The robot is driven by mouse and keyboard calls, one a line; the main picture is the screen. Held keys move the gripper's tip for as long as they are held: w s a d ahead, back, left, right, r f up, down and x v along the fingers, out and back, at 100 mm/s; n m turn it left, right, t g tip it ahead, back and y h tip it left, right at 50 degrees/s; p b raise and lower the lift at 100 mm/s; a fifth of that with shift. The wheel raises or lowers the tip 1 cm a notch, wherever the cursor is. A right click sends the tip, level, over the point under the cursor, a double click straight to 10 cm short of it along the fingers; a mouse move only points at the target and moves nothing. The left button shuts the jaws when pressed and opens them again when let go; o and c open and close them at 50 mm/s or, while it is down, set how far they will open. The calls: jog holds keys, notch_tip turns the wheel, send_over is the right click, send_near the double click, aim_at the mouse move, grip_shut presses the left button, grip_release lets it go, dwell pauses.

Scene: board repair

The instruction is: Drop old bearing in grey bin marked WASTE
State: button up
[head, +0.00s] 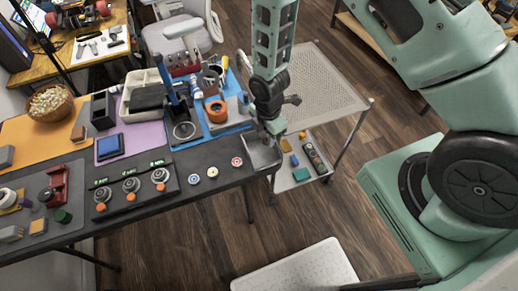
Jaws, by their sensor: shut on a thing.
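My gripper (274,127) points down at the right end of the dark workbench. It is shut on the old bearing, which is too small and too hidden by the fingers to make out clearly. A grey bin (262,156) sits at the bench's right edge, just below the gripper. The fingers appear above its far rim; I cannot tell whether they are directly over its opening. No WASTE marking can be read on it from here.
The bench (215,172) holds a black board (134,188) with several round parts and three small coloured discs.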

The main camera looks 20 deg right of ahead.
jog(key=o, duration=1)
jog(key=shift+r, duration=0.1)
notch_tip(320, 180, up, 17)
jog(key=shift+r+b, duration=0.15)
jog(key=shift+b, duration=0.8)
jog(key=s+a+r+m, duration=0.2)
jog(key=s+r+m, duration=0.1)
jog(key=s, duration=0.3)
jog(key=s+a+r+m, duration=0.2)
jog(key=s+r+m, duration=0.2)
jog(key=s+m, duration=0.2)
jog(key=s+a+r+m, duration=0.2)
jog(key=s+r+m, duration=0.2)
jog(key=s, duration=0.4)
jog(key=shift+a+r+y, duration=0.15)
jog(key=shift+r+y, duration=0.05)
jog(key=shift+y, duration=0.1)
